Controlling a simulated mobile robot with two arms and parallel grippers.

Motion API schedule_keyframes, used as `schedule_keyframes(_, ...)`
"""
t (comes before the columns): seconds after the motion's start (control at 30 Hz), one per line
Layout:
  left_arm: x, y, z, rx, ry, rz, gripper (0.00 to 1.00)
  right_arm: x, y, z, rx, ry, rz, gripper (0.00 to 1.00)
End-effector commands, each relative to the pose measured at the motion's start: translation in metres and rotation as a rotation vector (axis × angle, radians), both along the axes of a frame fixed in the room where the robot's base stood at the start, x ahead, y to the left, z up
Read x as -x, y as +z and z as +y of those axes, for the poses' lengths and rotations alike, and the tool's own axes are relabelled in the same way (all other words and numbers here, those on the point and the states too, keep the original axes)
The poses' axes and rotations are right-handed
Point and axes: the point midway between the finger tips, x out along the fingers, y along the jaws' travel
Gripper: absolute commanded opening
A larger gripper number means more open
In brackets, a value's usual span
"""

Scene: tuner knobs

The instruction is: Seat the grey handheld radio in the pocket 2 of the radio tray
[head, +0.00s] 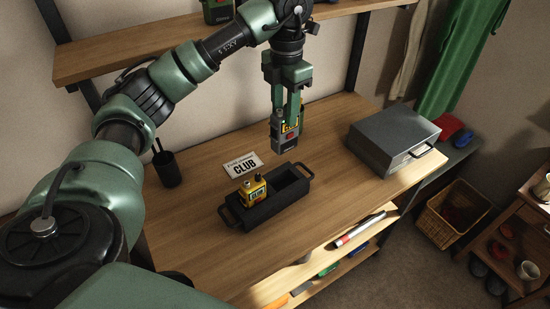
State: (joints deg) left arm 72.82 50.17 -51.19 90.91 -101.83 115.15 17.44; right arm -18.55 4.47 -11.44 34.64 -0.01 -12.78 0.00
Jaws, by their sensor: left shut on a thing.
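My left gripper (291,109) comes down from the top middle of the head view. It is shut on the grey handheld radio (287,139). The radio hangs upright above the desk, behind the black radio tray (260,214) and apart from it. A small red part shows on the radio's face. The tray has a handle at each end. A yellow radio (253,191) stands in its left part. The right part of the tray looks empty. Pocket numbers cannot be read. My right gripper is not in view.
A black pen cup (165,165) stands at the left, and a grey metal box (393,138) stands at the right. A wooden shelf (150,46) runs above the desk. The desk between sign and box is clear.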

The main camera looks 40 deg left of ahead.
Motion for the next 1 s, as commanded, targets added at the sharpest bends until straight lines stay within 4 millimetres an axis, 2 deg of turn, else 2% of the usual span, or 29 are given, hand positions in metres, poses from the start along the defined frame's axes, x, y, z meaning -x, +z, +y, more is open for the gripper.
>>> schedule_keyframes(0.03, 0.001, -0.018, -0.002, 0.003, -0.002, 0.008, 0.0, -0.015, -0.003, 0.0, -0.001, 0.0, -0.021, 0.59)
schedule_keyframes(0.1, 0.002, -0.037, -0.002, 0.003, -0.001, 0.007, 0.0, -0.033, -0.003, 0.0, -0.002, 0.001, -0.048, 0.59)
schedule_keyframes(0.2, 0.002, -0.058, 0.0, 0.0, 0.001, 0.008, 0.0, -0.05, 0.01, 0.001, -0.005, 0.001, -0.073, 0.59)
schedule_keyframes(0.27, 0.002, -0.074, 0.0, -0.001, 0.001, 0.007, 0.0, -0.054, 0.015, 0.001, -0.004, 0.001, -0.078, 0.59)
schedule_keyframes(0.37, 0.002, -0.099, 0.0, 0.0, 0.001, 0.006, 0.0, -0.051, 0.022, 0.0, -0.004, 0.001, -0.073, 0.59)
schedule_keyframes(0.43, 0.001, -0.113, 0.0, 0.0, 0.0, 0.004, 0.0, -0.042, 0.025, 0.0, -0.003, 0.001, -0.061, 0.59)
schedule_keyframes(0.63, 0.0, -0.135, 0.0, 0.0, 0.001, 0.0, 0.0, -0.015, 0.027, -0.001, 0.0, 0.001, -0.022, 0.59)
schedule_keyframes(0.9, 0.0, -0.171, -0.001, 0.0, 0.001, 0.002, 0.0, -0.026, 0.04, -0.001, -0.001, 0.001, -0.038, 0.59)
schedule_keyframes(1.0, 0.0, -0.177, 0.0, 0.0, 0.001, 0.001, 0.0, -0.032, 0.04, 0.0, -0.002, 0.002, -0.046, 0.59)
